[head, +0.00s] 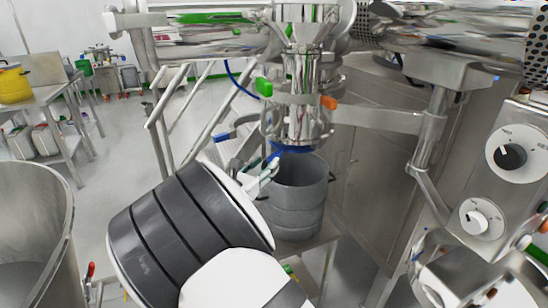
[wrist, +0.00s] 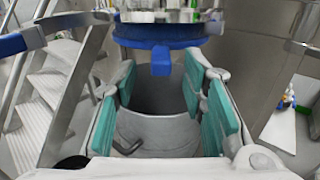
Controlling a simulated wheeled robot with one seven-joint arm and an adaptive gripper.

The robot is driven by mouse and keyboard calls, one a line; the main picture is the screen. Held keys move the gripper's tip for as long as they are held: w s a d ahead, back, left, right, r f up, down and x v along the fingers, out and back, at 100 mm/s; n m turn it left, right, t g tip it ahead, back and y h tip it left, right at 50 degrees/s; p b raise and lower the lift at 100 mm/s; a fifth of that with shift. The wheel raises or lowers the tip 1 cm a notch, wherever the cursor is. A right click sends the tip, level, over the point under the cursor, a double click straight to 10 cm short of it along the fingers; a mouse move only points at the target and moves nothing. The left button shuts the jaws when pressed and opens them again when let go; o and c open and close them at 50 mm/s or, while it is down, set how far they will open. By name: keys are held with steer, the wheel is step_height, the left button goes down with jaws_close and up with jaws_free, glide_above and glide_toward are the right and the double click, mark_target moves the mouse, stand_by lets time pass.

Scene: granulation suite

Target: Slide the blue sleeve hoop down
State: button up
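The blue sleeve hoop (head: 290,149) rings the lower end of the shiny steel outlet, just above the grey drum (head: 300,190). In the wrist view the hoop (wrist: 165,33) spans the top middle, and a square blue tab (wrist: 160,61) hangs from it. My gripper (head: 268,172) is beside the hoop, at its left in the head view. In the wrist view my gripper (wrist: 160,82) is open, with teal pads on either side. The tab appears between the far fingertips, with visible gaps on both sides. In the head view my arm hides part of the contact area.
The drum's open mouth lies below the hoop. Steel steps (wrist: 45,95) with rails stand at the left. Green (head: 263,87) and orange (head: 329,102) handles stick out from the outlet above. A control panel (head: 500,170) is at the right, and a large steel vessel (head: 35,230) at the near left.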

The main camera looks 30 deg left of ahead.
mark_target(269, 161)
steer(key=shift+w+d, duration=0.15)
steer(key=shift+w, duration=2.6)
steer(key=shift+c, duration=0.5)
jaws_close()
